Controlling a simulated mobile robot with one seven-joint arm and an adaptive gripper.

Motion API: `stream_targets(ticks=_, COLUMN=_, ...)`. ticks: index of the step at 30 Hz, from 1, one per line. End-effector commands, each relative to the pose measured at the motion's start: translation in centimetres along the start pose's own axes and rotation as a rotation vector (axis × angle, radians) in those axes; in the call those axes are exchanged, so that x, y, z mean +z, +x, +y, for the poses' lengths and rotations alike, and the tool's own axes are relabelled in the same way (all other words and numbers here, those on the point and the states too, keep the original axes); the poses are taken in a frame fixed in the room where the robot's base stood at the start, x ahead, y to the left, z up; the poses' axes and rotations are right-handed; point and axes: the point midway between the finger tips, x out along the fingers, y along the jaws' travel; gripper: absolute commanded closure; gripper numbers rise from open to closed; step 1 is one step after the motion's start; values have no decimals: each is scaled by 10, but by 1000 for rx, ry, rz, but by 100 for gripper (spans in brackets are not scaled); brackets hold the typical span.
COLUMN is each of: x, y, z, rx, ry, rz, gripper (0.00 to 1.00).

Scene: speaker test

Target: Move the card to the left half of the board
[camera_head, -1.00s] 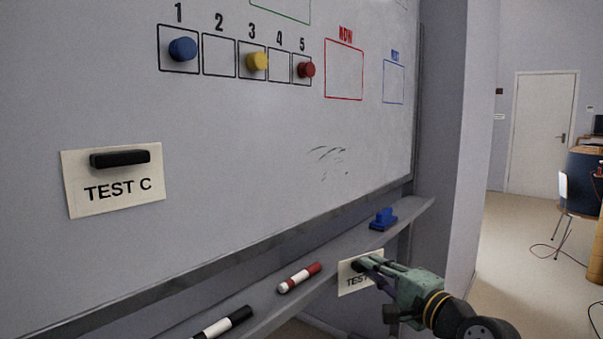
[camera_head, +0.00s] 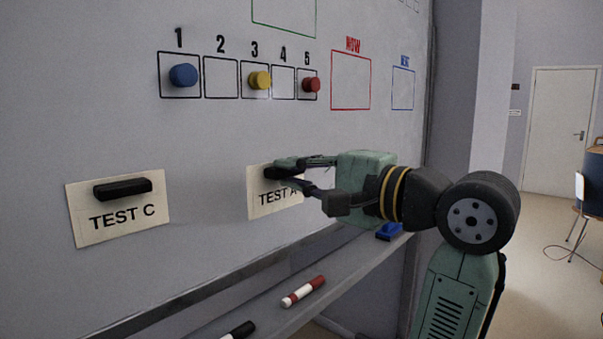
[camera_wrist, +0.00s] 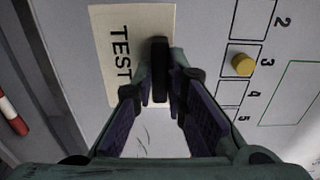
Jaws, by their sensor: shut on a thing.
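A cream card marked TEST A (camera_head: 262,204) is at the whiteboard (camera_head: 215,135), right of the TEST C card; I cannot tell whether it touches the surface. My gripper (camera_head: 283,174) is shut on the black bar handle at the card's top and hides part of its right side. In the wrist view the card (camera_wrist: 105,60) and the black bar (camera_wrist: 160,68) show between my fingers (camera_wrist: 161,95). The TEST C card (camera_head: 118,215) is on the board at the left with its own black bar (camera_head: 122,188).
Blue (camera_head: 183,75), yellow (camera_head: 259,80) and red (camera_head: 311,85) magnets sit in numbered boxes above. The tray (camera_head: 335,275) below holds a red-white marker (camera_head: 303,291), a black-white marker (camera_head: 238,331) and a blue eraser (camera_head: 389,231). Bare board lies between the two cards.

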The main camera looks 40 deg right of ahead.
Motion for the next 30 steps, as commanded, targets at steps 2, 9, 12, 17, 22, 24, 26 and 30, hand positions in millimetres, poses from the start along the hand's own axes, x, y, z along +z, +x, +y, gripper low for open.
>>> stream_targets(ticks=2, x=0, y=6, z=1, rx=0, ry=0, rz=-1, gripper=100)
stream_targets(ticks=9, x=0, y=26, z=1, rx=1, ry=0, rz=0, gripper=100)
stream_targets(ticks=12, x=0, y=34, z=1, rx=1, ry=0, rz=-1, gripper=100)
stream_targets(ticks=17, x=0, y=47, z=0, rx=1, ry=1, rz=-1, gripper=100)
stream_targets(ticks=22, x=0, y=59, z=0, rx=0, ry=1, rz=-1, gripper=100)
stream_targets(ticks=24, x=0, y=62, z=0, rx=0, ry=0, rz=0, gripper=100)
stream_targets(ticks=26, x=0, y=65, z=0, rx=-1, ry=0, rz=0, gripper=100)
stream_targets(ticks=30, x=0, y=68, z=0, rx=-1, ry=-1, rz=0, gripper=100)
